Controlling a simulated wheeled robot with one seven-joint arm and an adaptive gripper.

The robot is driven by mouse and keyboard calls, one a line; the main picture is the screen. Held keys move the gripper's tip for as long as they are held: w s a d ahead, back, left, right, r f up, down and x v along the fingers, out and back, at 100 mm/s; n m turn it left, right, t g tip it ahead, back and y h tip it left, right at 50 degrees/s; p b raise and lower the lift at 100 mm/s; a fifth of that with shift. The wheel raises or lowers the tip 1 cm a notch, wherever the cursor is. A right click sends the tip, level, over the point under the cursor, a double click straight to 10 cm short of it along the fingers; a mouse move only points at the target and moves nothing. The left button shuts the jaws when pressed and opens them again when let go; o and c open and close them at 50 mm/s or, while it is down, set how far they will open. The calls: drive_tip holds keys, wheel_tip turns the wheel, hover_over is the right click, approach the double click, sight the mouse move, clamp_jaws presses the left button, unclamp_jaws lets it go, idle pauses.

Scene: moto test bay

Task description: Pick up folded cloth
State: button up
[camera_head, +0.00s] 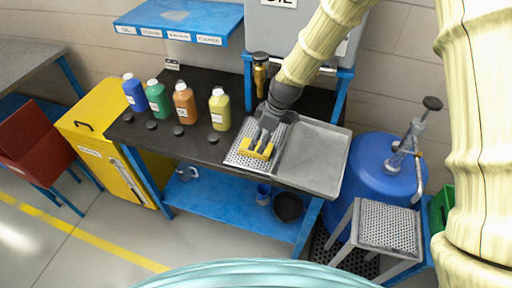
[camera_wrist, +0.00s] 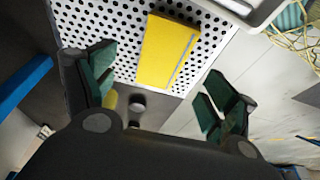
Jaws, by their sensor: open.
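The folded cloth (camera_head: 258,149) is yellow and lies on a perforated white tray section (camera_head: 237,157) at the right part of the black bench. In the wrist view the cloth (camera_wrist: 164,56) is a flat yellow rectangle with a pale stripe along its right side, on the perforated surface (camera_wrist: 112,22). My gripper (camera_head: 262,143) is above the cloth in the head view and partly covers it. In the wrist view my gripper's fingers (camera_wrist: 166,98) are wide apart, with nothing between them. I cannot tell the exact height gap to the cloth.
Blue, green, orange and yellow bottles (camera_head: 185,103) stand on the bench left of the tray, with black caps (camera_head: 178,130) in front. A grey drip tray (camera_head: 315,158) adjoins on the right. A brass nozzle (camera_head: 261,72) hangs behind. A blue drum (camera_head: 370,165) stands right of the bench.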

sight(257, 147)
drive_tip(key=shift+s, duration=0.25)
drive_tip(key=shift+p+x, duration=1.45)
drive_tip(key=shift+x, duration=1.2)
drive_tip(key=shift+c, duration=0.4)
drive_tip(key=c, duration=0.9)
